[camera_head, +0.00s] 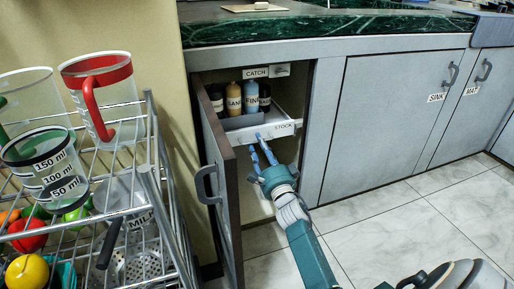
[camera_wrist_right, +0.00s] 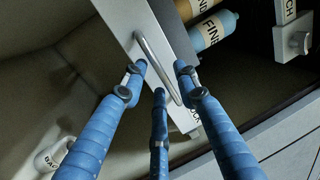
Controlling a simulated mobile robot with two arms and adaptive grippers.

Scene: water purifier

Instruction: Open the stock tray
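The stock tray (camera_head: 276,131), a pale drawer with a STOCK label, sits inside the cabinet under the counter. It holds several bottles (camera_head: 251,97). My right gripper (camera_head: 257,146) is at the tray's front, its blue fingers pointing at it. In the right wrist view, the tray front (camera_wrist_right: 160,18) carries a thin metal bar handle (camera_wrist_right: 152,58). The fingers (camera_wrist_right: 160,76) are spread apart with the handle between them. Whether any finger touches the handle is unclear. The head view does not show the handle clearly. My left gripper is not in view.
The cabinet door (camera_head: 220,185) stands open at the left of the opening. A CATCH piece (camera_head: 280,70) is above the tray. A wire rack (camera_head: 160,190) with measuring cups stands at the left. Closed doors (camera_head: 380,125) line the right. The tiled floor (camera_head: 400,215) in front is clear.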

